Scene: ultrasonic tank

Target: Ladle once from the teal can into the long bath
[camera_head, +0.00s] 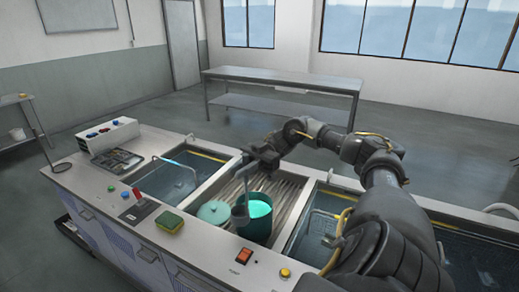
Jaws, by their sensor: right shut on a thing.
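The teal can (259,229) stands on the ribbed drainer in the middle of the counter, open, with bright teal liquid inside. My right gripper (256,160) is shut on the upper end of a grey ladle (240,212), beyond the can. The ladle hangs down, its lower end at the can's left rim; I cannot tell whether it is inside or in front. A bath with dark liquid (172,182) lies left of the drainer, and another bath (318,226) lies right of it. My left gripper is not in view.
A pale teal lid (213,212) lies left of the can. A green and yellow sponge (169,222) sits on the front ledge, with a red switch (244,255) further right. A control box (107,135) stands at the left end. An empty metal table (285,80) stands behind.

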